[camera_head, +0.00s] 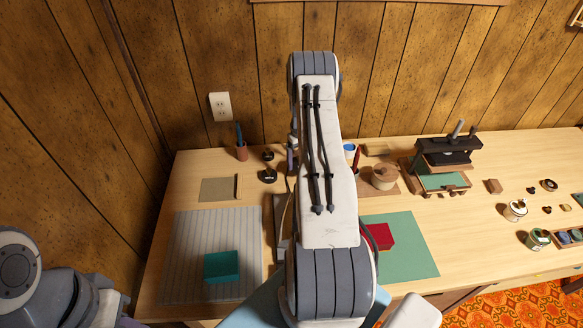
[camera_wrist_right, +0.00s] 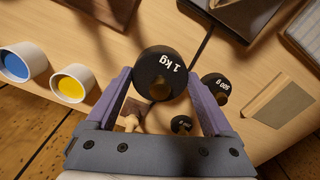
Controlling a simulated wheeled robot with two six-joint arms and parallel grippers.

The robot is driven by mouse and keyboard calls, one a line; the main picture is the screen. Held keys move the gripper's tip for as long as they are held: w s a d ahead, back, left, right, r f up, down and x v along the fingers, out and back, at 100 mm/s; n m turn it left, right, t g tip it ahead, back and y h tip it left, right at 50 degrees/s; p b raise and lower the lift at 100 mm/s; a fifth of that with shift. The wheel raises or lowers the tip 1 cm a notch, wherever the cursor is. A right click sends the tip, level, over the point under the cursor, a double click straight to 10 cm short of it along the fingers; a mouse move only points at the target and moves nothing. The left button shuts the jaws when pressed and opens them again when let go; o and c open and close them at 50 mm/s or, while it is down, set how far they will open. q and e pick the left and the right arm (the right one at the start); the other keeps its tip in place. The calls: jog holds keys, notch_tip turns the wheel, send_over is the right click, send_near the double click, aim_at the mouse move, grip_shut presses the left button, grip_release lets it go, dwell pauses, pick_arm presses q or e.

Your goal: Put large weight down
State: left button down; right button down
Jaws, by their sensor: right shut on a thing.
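The large weight (camera_wrist_right: 160,73) is a black disc marked 1 kg with a brass-coloured knob. In the right wrist view it sits between the purple fingers of my right gripper (camera_wrist_right: 160,80), which is shut on it. The cameras do not make clear how far it is above the tabletop. A smaller black weight marked 500 g (camera_wrist_right: 216,90) and a still smaller one (camera_wrist_right: 181,125) stand nearby. In the head view my right arm hides the large weight and most of the gripper; two black weights (camera_head: 268,175) show left of the arm. My left gripper is outside the frames.
A press (camera_head: 448,152) stands right.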

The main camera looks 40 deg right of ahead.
jog(key=shift+w+f+b, duration=0.15)
jog(key=shift+f+b, duration=0.85)
jog(key=shift+f, duration=0.8)
jog(key=shift+f, duration=0.1)
